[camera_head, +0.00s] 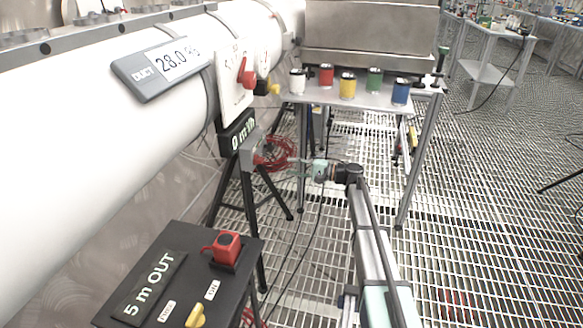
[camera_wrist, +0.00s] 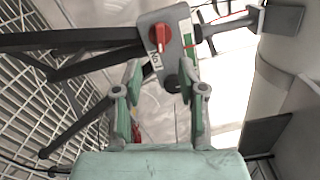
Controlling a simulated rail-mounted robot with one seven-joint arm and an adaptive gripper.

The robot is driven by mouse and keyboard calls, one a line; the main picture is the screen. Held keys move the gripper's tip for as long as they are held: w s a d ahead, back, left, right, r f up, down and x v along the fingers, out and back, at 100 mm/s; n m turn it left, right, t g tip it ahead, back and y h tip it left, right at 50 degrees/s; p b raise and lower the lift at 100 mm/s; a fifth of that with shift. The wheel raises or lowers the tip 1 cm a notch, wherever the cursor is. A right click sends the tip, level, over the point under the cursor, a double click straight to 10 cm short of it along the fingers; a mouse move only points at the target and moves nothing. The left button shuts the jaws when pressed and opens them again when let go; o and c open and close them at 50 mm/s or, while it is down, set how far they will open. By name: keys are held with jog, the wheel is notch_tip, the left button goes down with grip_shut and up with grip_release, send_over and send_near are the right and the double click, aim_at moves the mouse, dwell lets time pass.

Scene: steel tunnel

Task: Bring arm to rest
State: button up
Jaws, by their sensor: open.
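My arm reaches forward from the bottom of the head view, past the right of the black stand. My gripper (camera_head: 298,168) is at its far end, over the grating and beside a bundle of red wires. The fingers are small there. In the wrist view my gripper (camera_wrist: 163,78) has its two green fingers spread apart, with nothing seen held between them. A grey panel (camera_wrist: 180,48) with a red knob (camera_wrist: 159,38) and a black knob (camera_wrist: 172,82) shows beyond the fingertips. I cannot tell its exact distance.
A big white duct (camera_head: 120,130) runs along the left. A table (camera_head: 415,98) with several coloured cans stands ahead. Red wires (camera_head: 275,153) hang by a grey box (camera_head: 250,153). Open grating lies right.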

jog(key=s+d+f+n+g+h, duration=0.1)
jog(key=s+d+f+g+h, duration=0.2)
jog(key=s+d+f+h, duration=0.55)
jog(key=s+d+f+n+g+h, duration=0.2)
jog(key=s+d+f+g+h, duration=0.15)
jog(key=s+f, duration=0.85)
jog(key=s+d+r+g+h, duration=0.1)
jog(key=s+d+r+h, duration=0.2)
jog(key=s+d, duration=0.4)
jog(key=s+d+r+m+g+h, duration=0.1)
jog(key=s+d+h, duration=0.4)
jog(key=s, duration=0.8)
jog(key=s+d+r+m+g+h, duration=0.1)
jog(key=s+d+r+h, duration=0.3)
jog(key=s+d, duration=0.6)
jog(key=shift+s+d+r+g, duration=0.15)
jog(key=shift+d+r+g, duration=0.4)
jog(key=shift+r+g, duration=0.1)
